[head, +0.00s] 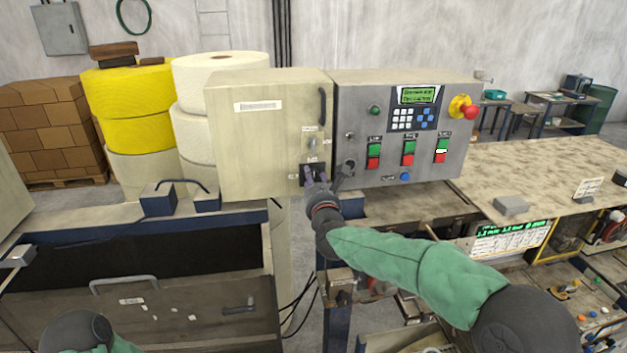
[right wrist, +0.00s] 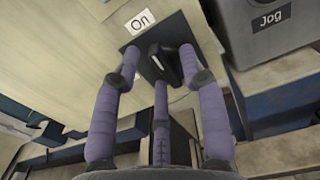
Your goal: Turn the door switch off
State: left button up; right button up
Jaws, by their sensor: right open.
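The door switch (head: 309,181) is a black plate with a black knob, low on the right side of the cream cabinet door (head: 262,150). In the right wrist view the black knob (right wrist: 165,65) sits between my purple fingers, under an "On" label (right wrist: 140,21). My right gripper (head: 327,171) is at the switch, with its fingers apart around the knob. I cannot tell whether they touch it. The gripper partly hides the switch in the head view. Of my left arm only a part shows at the bottom left; its gripper is out of view.
A grey control panel (head: 370,125) with coloured buttons and a red emergency stop (head: 471,112) stands right beside the cabinet. A dark handle (head: 322,105) is on the door's upper right. A machine tabletop (head: 560,180) extends right.

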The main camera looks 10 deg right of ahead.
grip_shut()
jog(key=shift+f+n+b, duration=0.15)
jog(key=shift+n+b, duration=1)
jog(key=shift+n, duration=1.8)
jog(key=shift+f+n+b, duration=0.2)
jog(key=shift+n+b, duration=0.95)
jog(key=shift+n, duration=1.85)
jog(key=shift+f+n+b, duration=0.15)
jog(key=shift+n+b, duration=1)
jog(key=shift+n, duration=1.8)
